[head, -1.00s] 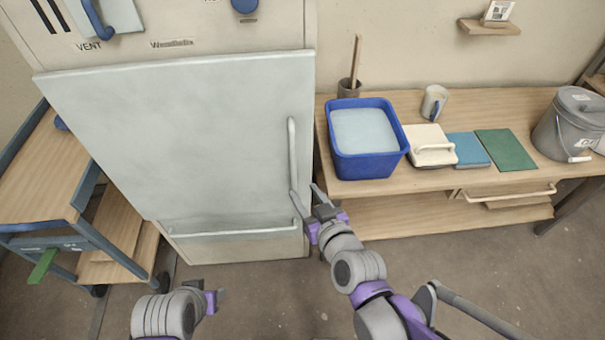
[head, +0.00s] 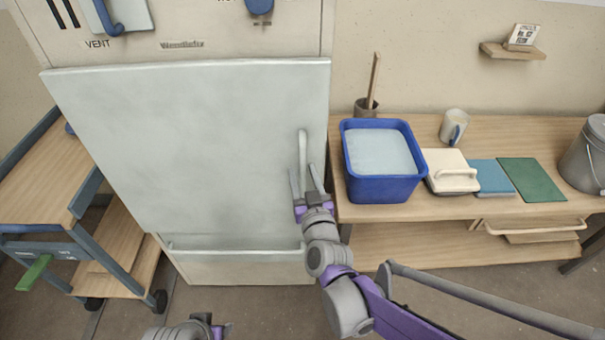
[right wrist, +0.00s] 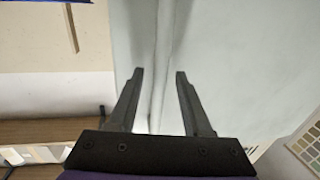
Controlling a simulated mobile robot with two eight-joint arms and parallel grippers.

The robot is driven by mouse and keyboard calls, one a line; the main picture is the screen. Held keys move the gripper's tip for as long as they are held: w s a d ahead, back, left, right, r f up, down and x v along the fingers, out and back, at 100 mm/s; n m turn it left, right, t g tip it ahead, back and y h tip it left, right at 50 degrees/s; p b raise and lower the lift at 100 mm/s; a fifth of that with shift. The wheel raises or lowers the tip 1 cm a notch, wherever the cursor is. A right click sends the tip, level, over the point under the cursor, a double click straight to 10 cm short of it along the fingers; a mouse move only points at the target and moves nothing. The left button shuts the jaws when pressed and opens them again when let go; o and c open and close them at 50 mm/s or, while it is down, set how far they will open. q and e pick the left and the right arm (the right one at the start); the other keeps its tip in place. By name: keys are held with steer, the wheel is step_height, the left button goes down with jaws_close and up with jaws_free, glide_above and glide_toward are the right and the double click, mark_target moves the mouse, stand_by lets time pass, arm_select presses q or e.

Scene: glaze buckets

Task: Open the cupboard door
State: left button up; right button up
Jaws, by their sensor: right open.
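The cupboard door (head: 190,150) is a large pale grey-green panel. It looks closed. Its upright bar handle (head: 302,148) is near the right edge. My right gripper (head: 304,170) is open, with one finger on each side of the handle's lower part. In the right wrist view the handle (right wrist: 163,50) runs up between the open fingers (right wrist: 159,75), with a visible gap to each finger. My left gripper (head: 216,329) shows only partly at the bottom edge, away from the door, and its jaws are unclear.
A wooden bench (head: 400,212) stands close on the right, holding a blue tub (head: 382,190), a mug (head: 453,126) and a lidded bucket (head: 590,160). A wheeled cart (head: 85,200) stands on the left. A lower horizontal bar (head: 235,254) crosses below. The floor in front is clear.

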steer(key=shift+w, duration=0.4)
jaws_close()
stand_by(1.2)
